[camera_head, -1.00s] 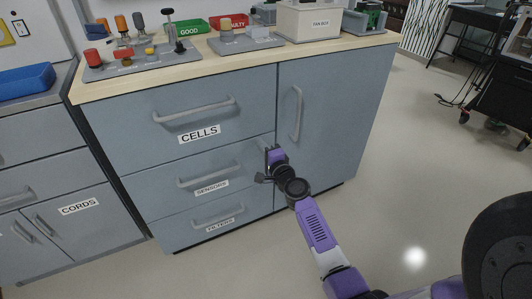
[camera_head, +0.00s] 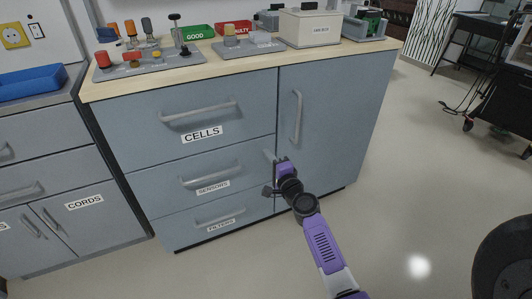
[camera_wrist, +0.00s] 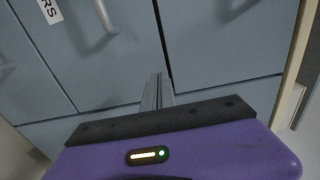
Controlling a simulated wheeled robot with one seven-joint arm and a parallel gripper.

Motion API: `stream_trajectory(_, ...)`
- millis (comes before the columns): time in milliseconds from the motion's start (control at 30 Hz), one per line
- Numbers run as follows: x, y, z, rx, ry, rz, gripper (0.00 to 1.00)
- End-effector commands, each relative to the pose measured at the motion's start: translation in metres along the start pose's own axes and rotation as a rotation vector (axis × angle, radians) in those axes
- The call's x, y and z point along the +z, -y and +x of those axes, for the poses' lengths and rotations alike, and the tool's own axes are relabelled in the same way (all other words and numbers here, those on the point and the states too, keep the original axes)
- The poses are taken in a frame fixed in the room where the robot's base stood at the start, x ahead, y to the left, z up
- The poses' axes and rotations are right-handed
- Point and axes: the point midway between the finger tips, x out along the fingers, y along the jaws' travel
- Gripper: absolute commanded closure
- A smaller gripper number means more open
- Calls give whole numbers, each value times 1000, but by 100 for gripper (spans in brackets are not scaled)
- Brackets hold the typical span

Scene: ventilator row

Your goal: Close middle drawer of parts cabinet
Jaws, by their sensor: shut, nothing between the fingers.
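The parts cabinet (camera_head: 337,125) is blue-grey with a wooden top. Its middle drawer (camera_head: 160,183) carries the label SENSORS and a bar handle (camera_head: 210,176). The drawer front looks about flush with the CELLS drawer (camera_head: 130,135) above and the FILTERS drawer (camera_head: 180,230) below. My gripper (camera_head: 270,157) is at the right end of the middle drawer, close to the seam with the door. In the wrist view the shut, empty fingers (camera_wrist: 158,92) point at the drawer front (camera_wrist: 130,75), right of its handle (camera_wrist: 105,15). I cannot tell whether they touch.
The tall door (camera_head: 325,130) right of the drawers is shut. Trays of parts (camera_head: 150,65) and a white box (camera_head: 310,27) stand on the top. A second cabinet labelled CORDS (camera_head: 85,220) is at the left.

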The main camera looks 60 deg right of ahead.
Motion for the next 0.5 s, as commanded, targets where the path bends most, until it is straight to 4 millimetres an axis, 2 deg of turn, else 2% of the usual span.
stream_trajectory(333,0,-2,-54,3,-1,1,100)
stream_trajectory(500,0,-1,-72,1,0,0,100)
